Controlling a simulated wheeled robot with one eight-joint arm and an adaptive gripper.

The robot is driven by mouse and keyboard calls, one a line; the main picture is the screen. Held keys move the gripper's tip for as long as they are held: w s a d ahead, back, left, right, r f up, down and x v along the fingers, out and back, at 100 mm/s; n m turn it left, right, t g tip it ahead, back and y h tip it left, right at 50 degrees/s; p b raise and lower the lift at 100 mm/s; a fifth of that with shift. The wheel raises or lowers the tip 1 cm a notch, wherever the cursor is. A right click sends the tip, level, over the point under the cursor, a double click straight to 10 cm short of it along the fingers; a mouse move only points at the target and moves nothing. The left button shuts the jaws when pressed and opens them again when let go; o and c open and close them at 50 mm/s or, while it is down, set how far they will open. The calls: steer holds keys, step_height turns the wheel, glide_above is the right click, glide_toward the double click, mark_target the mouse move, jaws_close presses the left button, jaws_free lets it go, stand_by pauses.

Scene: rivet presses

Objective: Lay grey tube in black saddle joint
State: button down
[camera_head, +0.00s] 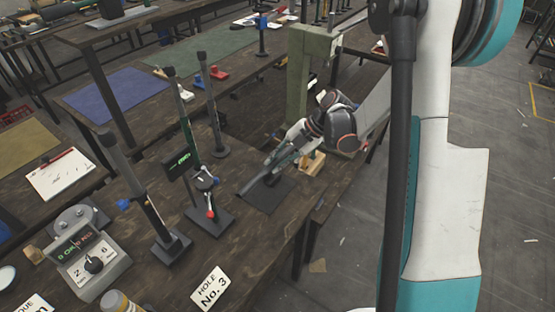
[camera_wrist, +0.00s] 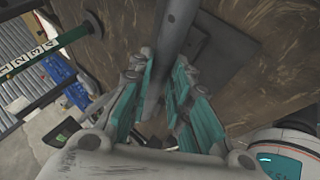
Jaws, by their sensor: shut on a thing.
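My gripper (camera_head: 276,164) is low over the right part of the dark workbench in the head view. In the wrist view its teal-padded fingers (camera_wrist: 164,75) are shut on a grey tube (camera_wrist: 174,32), which runs up out of the picture between them. A dark square plate (camera_wrist: 215,50) lies on the bench beneath the tube. In the head view a dark plate (camera_head: 272,198) lies under and in front of the gripper. I cannot make out the black saddle joint clearly; the gripper and tube cover that area. Whether the tube touches it cannot be told.
A pale green column (camera_head: 300,85) stands just behind my gripper. Black-topped posts (camera_head: 210,105) and a small stand with a red ball (camera_head: 210,213) are to its left. A "No. 3" card (camera_head: 211,290) lies at the bench's front edge.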

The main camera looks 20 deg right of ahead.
steer(key=shift+f+b, duration=0.65)
steer(key=shift+f, duration=0.4)
steer(key=shift+b, duration=0.35)
stand_by(1.0)
steer(key=shift+f+b, duration=0.3)
steer(key=shift+f, duration=0.05)
steer(key=shift+s+b, duration=0.1)
steer(key=shift+b, duration=0.45)
stand_by(2.0)
steer(key=shift+f, duration=0.35)
steer(key=shift+r, duration=0.25)
steer(key=shift+r, duration=0.3)
stand_by(0.7)
